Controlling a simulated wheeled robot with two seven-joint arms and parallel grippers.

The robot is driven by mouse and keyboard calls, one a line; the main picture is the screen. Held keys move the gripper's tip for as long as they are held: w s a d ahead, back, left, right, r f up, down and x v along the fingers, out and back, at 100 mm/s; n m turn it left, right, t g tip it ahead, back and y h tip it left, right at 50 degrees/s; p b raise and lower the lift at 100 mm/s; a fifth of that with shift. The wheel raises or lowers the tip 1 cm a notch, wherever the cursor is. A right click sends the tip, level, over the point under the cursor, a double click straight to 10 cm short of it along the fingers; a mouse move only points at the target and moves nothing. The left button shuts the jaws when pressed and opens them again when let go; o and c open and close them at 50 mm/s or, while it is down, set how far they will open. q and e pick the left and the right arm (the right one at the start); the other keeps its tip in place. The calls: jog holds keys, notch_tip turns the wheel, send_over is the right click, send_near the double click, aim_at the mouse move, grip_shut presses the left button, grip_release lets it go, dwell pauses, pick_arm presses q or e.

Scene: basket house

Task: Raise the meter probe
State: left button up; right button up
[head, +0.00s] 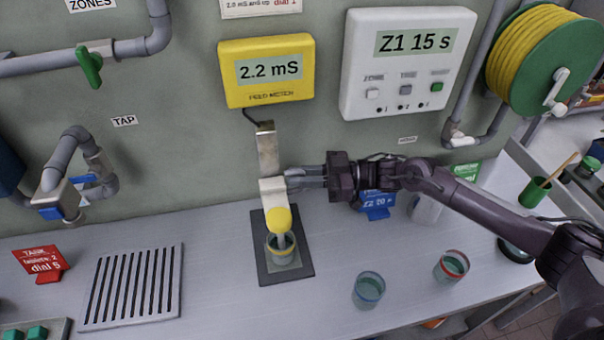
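The yellow feed meter (266,71) on the wall reads 2.2 mS. Below it a metal probe holder (267,153) stands against the wall, with a yellow-topped probe (278,219) pointing down into a cup (283,249) on a dark mat (262,269). My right gripper (290,178) comes in from the right, with its fingertips at the pale block of the probe holder, just above the yellow top. Whether the fingers close on the block is too small to tell. My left gripper is not in view.
A blue-rimmed cup (368,290) and a red-rimmed cup (451,266) stand right of the mat. The counter between drain and mat is clear.

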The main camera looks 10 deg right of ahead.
jog(key=shift+w+d+r, duration=0.1)
jog(key=shift+w+r, duration=0.05)
grip_shut()
jog(key=shift+r, duration=0.3)
notch_tip(320, 180, up, 7)
jog(key=p, duration=0.4)
jog(key=shift+r, duration=0.15)
jog(key=shift+w, duration=0.15)
jog(key=o, duration=0.6)
grip_release()
jog(key=shift+r, duration=0.1)
jog(key=shift+f, duration=0.2)
